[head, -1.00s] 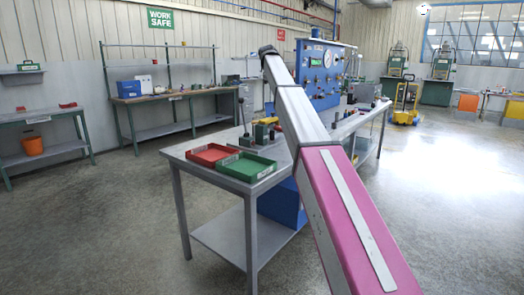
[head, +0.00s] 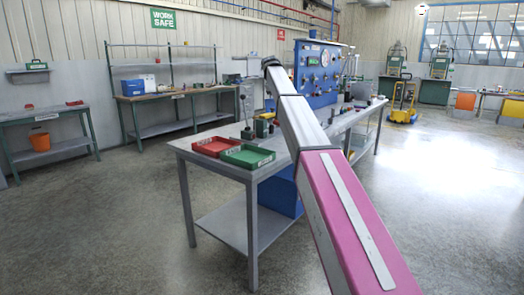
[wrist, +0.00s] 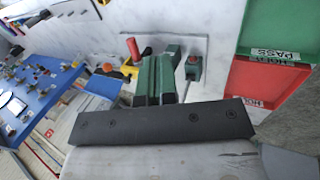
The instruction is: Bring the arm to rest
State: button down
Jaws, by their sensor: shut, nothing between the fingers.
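My arm (head: 345,215), pink in its near link and pale grey beyond, reaches up and forward across the head view to a dark joint (head: 270,62). My gripper is hidden behind the arm in that view. In the wrist view my gripper (wrist: 158,76) shows as a dark bolted bar with two short fingers close together, shut and empty. Beyond the fingers lies a pale plate on the grey workbench (head: 222,161), with a small green block (wrist: 193,67) and a red-handled part (wrist: 132,46). I cannot tell the exact gap from fingers to plate.
A red tray (wrist: 262,90) and a green tray (wrist: 285,30) lie on the workbench. A blue gauge panel (head: 315,75) stands behind the arm. Side benches (head: 170,96) line the left wall. The floor (head: 120,220) at front left is clear.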

jog(key=s+d+f+m+g, duration=0.1)
jog(key=s+d+f, duration=0.1)
jog(key=s+f, duration=0.75)
jog(key=s+d+f+m+y, duration=0.1)
jog(key=s+d+f+m, duration=0.2)
jog(key=f, duration=1.1)
jog(key=s+d+f+g, duration=0.1)
jog(key=s+d+f, duration=0.1)
jog(key=s+f, duration=0.8)
jog(key=s+d+f+m+g+y, duration=0.1)
jog(key=s+d+f+m, duration=0.1)
jog(key=s+f, duration=0.8)
jog(key=s+d+f+m+y, duration=0.1)
jog(key=s+f+m, duration=0.2)
jog(key=s+f, duration=0.8)
jog(key=s, duration=0.5)
jog(key=shift+s+d+m+g, duration=0.3)
jog(key=shift+d+m+g, duration=0.1)
